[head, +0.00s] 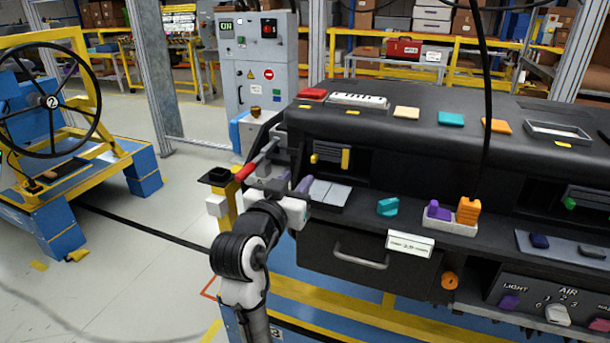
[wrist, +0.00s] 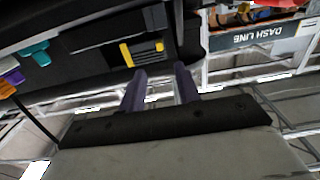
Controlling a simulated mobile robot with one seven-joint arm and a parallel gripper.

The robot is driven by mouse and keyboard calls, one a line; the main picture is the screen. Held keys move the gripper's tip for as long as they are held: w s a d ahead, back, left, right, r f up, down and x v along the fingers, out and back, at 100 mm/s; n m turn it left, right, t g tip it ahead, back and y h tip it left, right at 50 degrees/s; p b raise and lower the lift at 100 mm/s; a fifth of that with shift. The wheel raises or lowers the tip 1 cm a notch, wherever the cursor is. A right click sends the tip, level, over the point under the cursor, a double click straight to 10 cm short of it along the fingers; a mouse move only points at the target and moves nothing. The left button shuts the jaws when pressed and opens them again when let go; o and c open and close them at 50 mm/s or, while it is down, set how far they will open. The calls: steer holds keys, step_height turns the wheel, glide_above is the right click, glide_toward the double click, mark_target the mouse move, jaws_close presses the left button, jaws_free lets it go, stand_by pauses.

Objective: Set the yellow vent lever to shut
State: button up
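The left dash vent (head: 330,160) is a dark recess in the black dashboard. A small yellow knob (head: 314,158) sits at its left, and an upright yellow bar (head: 345,158) stands at its right. I cannot tell which of the two is the lever. In the wrist view, which is upside down, the yellow bar (wrist: 127,54) and the small yellow knob (wrist: 159,46) show beyond the fingertips. My gripper (head: 293,186) is left of the vent and apart from it. In the wrist view its two purple fingers (wrist: 160,72) are spread, with nothing between them.
A dark ledge below the vent holds a white pad (head: 329,193), a teal knob (head: 387,206) and a tray with purple and orange blocks (head: 452,215). A drawer with a handle (head: 361,257) is underneath. A red-handled bar (head: 258,160) is close beside my gripper. A black cable hangs on the right.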

steer(key=v, duration=0.5)
steer(key=shift+b, duration=0.35)
steer(key=shift+w, duration=0.1)
